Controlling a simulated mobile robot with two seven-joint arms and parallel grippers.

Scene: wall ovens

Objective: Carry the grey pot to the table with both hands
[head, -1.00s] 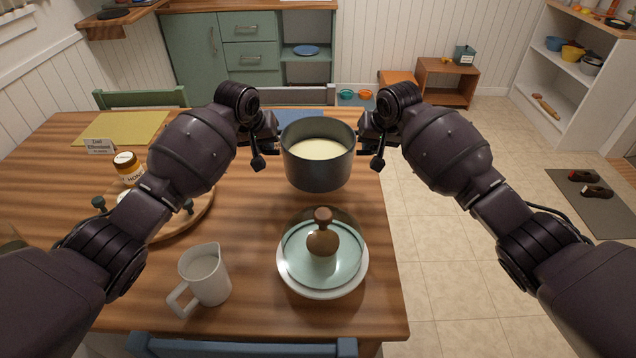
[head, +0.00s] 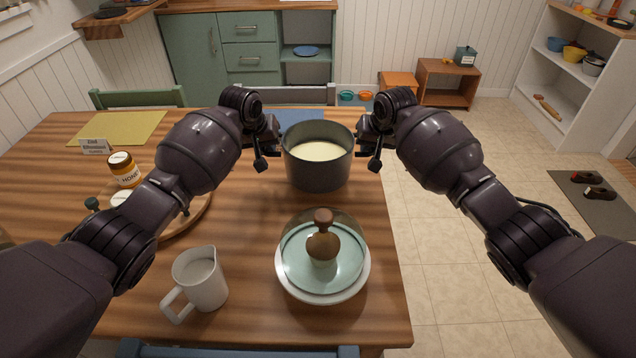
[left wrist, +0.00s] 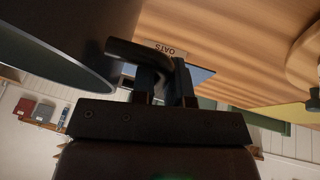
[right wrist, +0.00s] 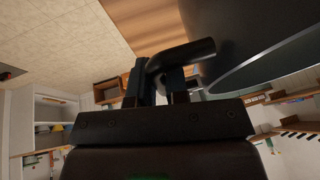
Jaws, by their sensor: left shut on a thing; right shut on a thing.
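The grey pot (head: 318,168) holds a pale creamy liquid and is upright between my two grippers, over the far right part of the wooden table (head: 245,225). I cannot tell whether its base touches the tabletop. My left gripper (head: 274,137) is shut on the pot's left handle, seen in the left wrist view (left wrist: 140,52). My right gripper (head: 364,137) is shut on the right handle, seen in the right wrist view (right wrist: 180,57). The pot's wall (left wrist: 80,25) fills a corner of the left wrist view.
A glass-domed dish (head: 322,265) with a wooden knob stands in front of the pot. A white pitcher (head: 200,280), a honey jar (head: 124,170) on a round board and a yellow mat (head: 118,128) are on the table. Chairs stand at the table's edges.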

